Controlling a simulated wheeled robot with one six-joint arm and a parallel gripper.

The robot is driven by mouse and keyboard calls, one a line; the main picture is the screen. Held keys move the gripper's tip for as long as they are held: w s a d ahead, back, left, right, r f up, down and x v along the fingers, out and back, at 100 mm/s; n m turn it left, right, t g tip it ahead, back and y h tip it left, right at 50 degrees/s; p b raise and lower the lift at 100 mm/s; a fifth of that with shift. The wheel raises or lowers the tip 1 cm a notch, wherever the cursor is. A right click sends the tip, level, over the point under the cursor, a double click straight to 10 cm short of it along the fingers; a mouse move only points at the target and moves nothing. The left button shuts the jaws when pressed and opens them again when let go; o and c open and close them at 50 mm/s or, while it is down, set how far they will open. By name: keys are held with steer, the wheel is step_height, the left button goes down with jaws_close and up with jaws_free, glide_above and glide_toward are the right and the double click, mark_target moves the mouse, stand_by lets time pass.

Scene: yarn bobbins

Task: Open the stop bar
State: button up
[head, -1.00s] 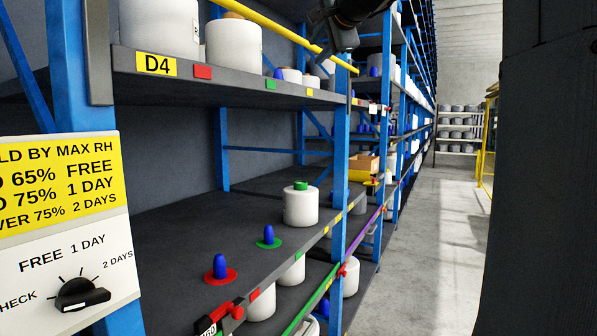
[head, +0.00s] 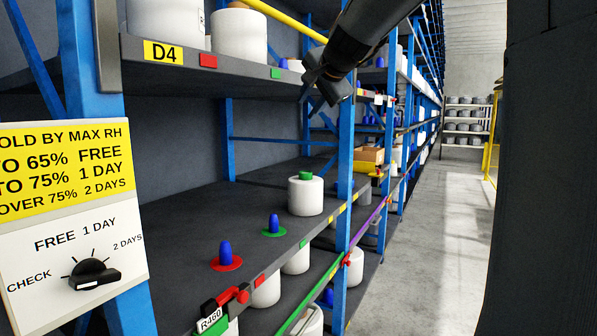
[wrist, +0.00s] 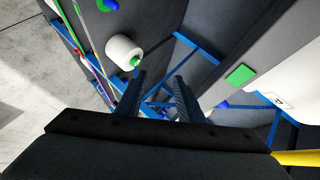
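A yellow bar (head: 288,22) runs slantwise across the front of the upper shelf labelled D4. Its far part is hidden behind my dark arm and gripper (head: 325,88) in the head view. The yellow bar also shows at the lower right of the wrist view (wrist: 300,158), beside my wrist and outside the fingers. My gripper's two dark fingers in the wrist view (wrist: 160,80) stand apart with nothing between them. A green bar (head: 318,292) and a purple bar (head: 368,221) run along lower shelf fronts. Which bar is the stop bar, I cannot tell.
A blue upright (head: 345,190) stands close below my gripper. White bobbins stand on the upper shelf, and a green-topped white bobbin (head: 305,195) stands on the middle shelf near blue pegs. A sign with a black dial (head: 90,274) is at left. The aisle floor (head: 430,240) is clear.

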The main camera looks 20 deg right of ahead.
steer(key=s+a+f+n+g, duration=0.1)
steer(key=s+a+f, duration=0.1)
steer(key=f, duration=0.6)
steer(key=s+a+f+n+g, duration=0.2)
steer(key=a+f, duration=0.1)
steer(key=f, duration=0.5)
steer(key=shift+s+f+y, duration=0.15)
steer(key=shift+f+y, duration=0.15)
steer(key=shift+y, duration=0.1)
steer(key=shift+r, duration=0.1)
